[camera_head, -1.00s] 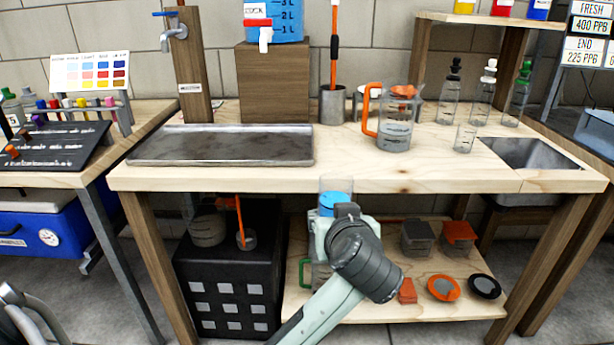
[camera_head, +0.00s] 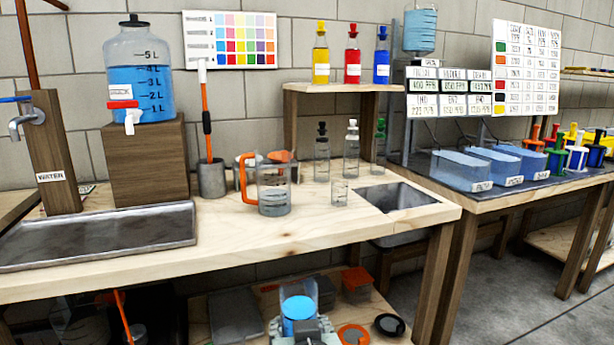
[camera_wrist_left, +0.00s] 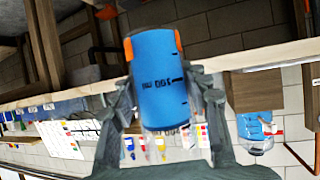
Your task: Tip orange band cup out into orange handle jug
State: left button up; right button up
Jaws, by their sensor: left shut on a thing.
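My left gripper (camera_head: 300,332) is at the bottom of the head view, in front of the bench and below its top. It is shut on the orange band cup (camera_head: 299,306), a clear cup with blue liquid in it. In the left wrist view the cup (camera_wrist_left: 158,85) sits between both fingers, with orange patches showing at its sides. The orange handle jug (camera_head: 275,190) stands upright on the bench, clear with grey marks, its handle to the left. No coloured liquid shows in it. My right gripper is not in view.
A metal tray (camera_head: 100,236) lies left of the jug. A small clear beaker (camera_head: 339,192), stoppered bottles (camera_head: 321,158) and a sink (camera_head: 398,197) are to its right. A grey pot (camera_head: 212,179) stands behind it. The bench front (camera_head: 250,237) is bare.

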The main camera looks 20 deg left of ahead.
aim_at(272, 164)
jog(key=z, duration=0.9)
jog(key=i+j+z, duration=0.2)
jog(key=j, duration=0.75)
